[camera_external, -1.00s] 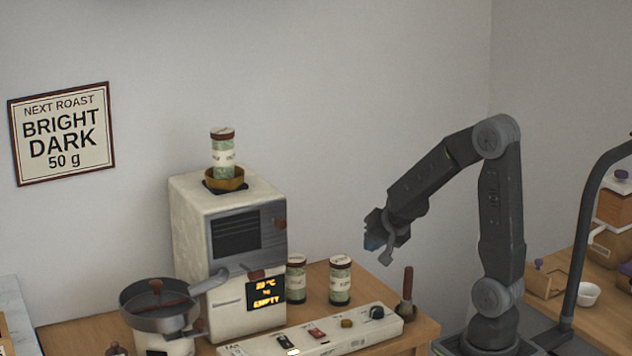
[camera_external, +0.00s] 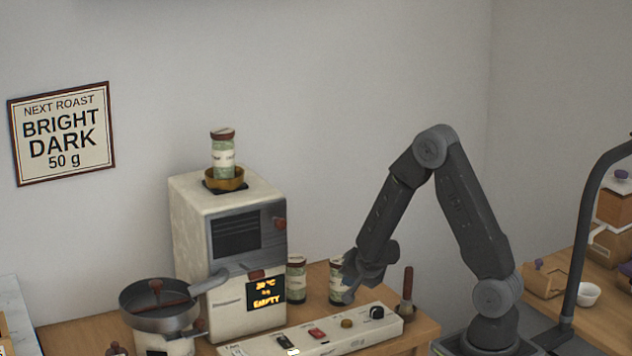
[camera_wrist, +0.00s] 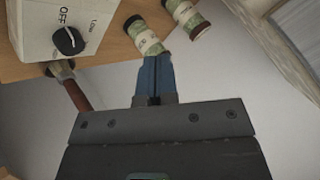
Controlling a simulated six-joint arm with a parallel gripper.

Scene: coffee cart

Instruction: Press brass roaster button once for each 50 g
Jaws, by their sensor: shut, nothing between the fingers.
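The brass button (camera_external: 347,323) is a small round knob on the long cream control panel (camera_external: 300,343) in front of the roaster (camera_external: 228,262). A red switch (camera_external: 317,333) sits to its left and a black dial (camera_external: 377,312) to its right. My gripper (camera_external: 350,292) is shut and empty, above and behind the panel near the brass button, apart from it. In the wrist view my shut blue fingers (camera_wrist: 155,80) point toward the jars; the black dial (camera_wrist: 68,41) shows, and the brass button is out of view. The wall sign (camera_external: 62,134) reads "BRIGHT DARK 50 g".
The roaster display (camera_external: 265,293) reads "EMPTY". Two jars (camera_external: 296,279) stand behind the panel, one partly hidden by my gripper. A wooden-handled tool (camera_external: 407,290) stands at the panel's right end. A pan (camera_external: 160,305) is at left.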

